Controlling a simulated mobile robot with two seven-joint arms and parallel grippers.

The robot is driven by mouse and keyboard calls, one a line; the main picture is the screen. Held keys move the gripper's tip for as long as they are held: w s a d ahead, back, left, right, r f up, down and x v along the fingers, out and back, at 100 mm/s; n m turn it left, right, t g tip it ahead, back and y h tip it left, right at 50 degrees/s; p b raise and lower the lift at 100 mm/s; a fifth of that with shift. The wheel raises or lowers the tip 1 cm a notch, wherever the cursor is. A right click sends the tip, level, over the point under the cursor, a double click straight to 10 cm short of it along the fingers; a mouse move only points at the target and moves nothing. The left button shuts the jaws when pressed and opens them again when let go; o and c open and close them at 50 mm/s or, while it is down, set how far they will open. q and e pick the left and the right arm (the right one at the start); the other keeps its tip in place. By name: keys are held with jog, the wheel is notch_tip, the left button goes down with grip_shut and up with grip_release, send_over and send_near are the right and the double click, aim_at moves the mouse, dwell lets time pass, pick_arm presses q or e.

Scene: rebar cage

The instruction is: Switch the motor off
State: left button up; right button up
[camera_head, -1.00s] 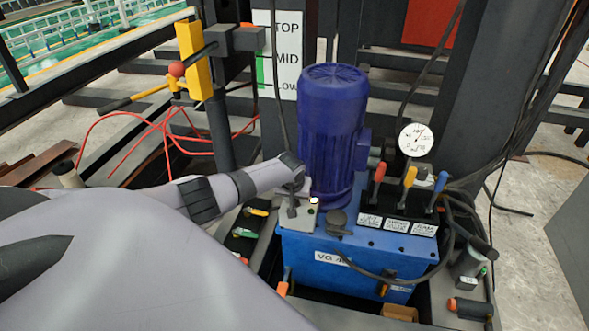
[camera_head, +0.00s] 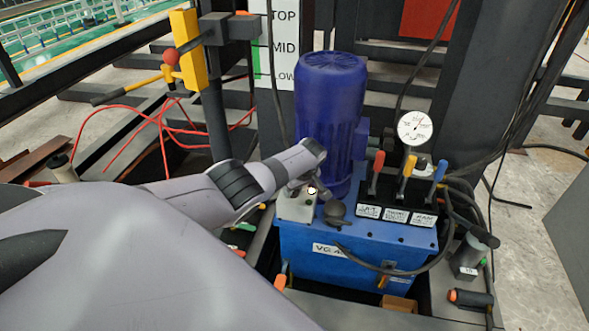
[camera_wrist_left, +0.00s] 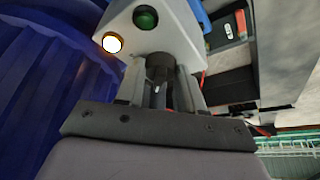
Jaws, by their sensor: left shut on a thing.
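The blue-violet motor (camera_head: 330,95) stands upright on the blue power unit (camera_head: 310,250). A pale switch box (camera_head: 297,207) sits at its front left corner, with a lit lamp (camera_head: 312,190). In the left wrist view the box (camera_wrist_left: 178,30) shows a green button (camera_wrist_left: 145,17) and the lit yellowish lamp (camera_wrist_left: 112,43). My left gripper (camera_head: 300,184) is at the box, beside the motor. In the wrist view its fingers (camera_wrist_left: 161,82) are shut on a dark switch knob (camera_wrist_left: 159,62) on the box. The knob's lower part is hidden between the fingers. My right gripper is not in view.
Red, yellow and blue levers (camera_head: 405,175) stand right of the motor, below a round gauge (camera_head: 415,127). A black cap (camera_head: 335,210) and a hose lie close to the box. A yellow block (camera_head: 185,50) and red cables (camera_head: 165,125) are at the left.

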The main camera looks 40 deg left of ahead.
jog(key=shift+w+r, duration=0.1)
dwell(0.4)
pick_arm(q)
jog(key=o, duration=1)
jog(key=shift+r, duration=0.1)
jog(key=shift+r+p, duration=0.2)
jog(key=shift+p, duration=0.1)
jog(key=p+v, duration=0.4)
jog(key=v, duration=0.1)
jog(key=shift+s+d+r+p, duration=0.1)
jog(key=shift+d+r+p, duration=0.2)
jog(key=shift+r+p, duration=0.2)
jog(key=shift+d+r, duration=0.1)
jog(key=shift+r, duration=0.05)
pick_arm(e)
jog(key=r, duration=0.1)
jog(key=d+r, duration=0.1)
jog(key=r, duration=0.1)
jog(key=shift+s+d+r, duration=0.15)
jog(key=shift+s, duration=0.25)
